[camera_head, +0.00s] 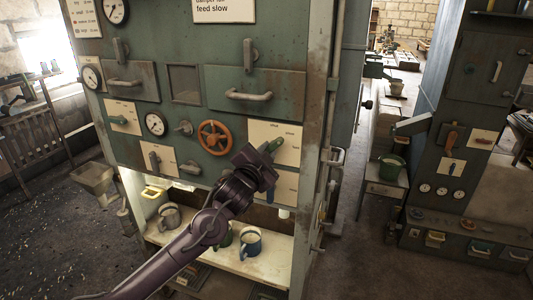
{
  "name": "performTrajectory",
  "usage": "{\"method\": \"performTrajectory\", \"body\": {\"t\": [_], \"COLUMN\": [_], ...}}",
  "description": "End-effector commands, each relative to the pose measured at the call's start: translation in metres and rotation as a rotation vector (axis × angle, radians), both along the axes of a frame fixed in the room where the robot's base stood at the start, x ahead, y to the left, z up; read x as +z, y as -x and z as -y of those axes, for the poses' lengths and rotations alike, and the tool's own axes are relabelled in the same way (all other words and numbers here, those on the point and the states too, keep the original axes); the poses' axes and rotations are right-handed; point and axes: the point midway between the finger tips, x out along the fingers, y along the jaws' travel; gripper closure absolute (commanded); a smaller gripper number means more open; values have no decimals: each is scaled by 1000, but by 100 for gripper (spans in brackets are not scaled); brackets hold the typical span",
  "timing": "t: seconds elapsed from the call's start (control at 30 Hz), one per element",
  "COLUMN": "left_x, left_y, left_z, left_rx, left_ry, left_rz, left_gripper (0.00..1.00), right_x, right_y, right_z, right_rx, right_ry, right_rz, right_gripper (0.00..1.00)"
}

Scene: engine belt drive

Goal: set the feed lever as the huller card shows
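A white card (224,10) at the top of the green machine is cut off by the frame; its lower line reads "feed slow", and the line above is only partly visible. A small green lever (276,144) sits on a cream plate (291,135) on the right of the machine's front; the plate's small labels are too small to read surely. My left gripper (266,157) is at this lever, overlapping the plate's lower left. I cannot tell whether its fingers touch the lever or are open or shut. My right gripper is out of view.
An orange handwheel (214,137) is just left of my gripper. Other levers sit on plates at the left (124,117) and lower left (158,158). Mugs, including a blue one (250,242), stand on a shelf below. A second panel (455,150) stands at right, beyond open floor.

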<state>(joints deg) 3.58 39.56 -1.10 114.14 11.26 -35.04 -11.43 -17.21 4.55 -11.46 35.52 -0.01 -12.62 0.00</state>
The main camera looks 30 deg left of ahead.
Motion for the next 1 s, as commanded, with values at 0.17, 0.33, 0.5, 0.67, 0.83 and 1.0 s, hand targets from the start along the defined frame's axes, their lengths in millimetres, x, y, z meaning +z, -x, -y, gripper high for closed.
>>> {"method": "performTrajectory", "body": {"t": [0.17,0.33,0.5,0.67,0.83,1.0], "left_x": [0,0,-2,-4,-4,-2], "left_y": [0,0,5,27,55,72], "left_z": [0,0,1,7,14,18], "left_rx": [0,0,-1,-1,-1,-1], "left_ry": [1,1,1,0,1,1], "left_rz": [0,0,0,-1,-1,0], "left_gripper": [60,60,60,60,60,60], "right_x": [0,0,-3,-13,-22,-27], "right_y": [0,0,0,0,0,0], "right_z": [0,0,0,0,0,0], "right_rx": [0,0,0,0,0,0], "right_ry": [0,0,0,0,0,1], "right_rz": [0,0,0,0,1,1], "right_gripper": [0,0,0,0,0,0]}}
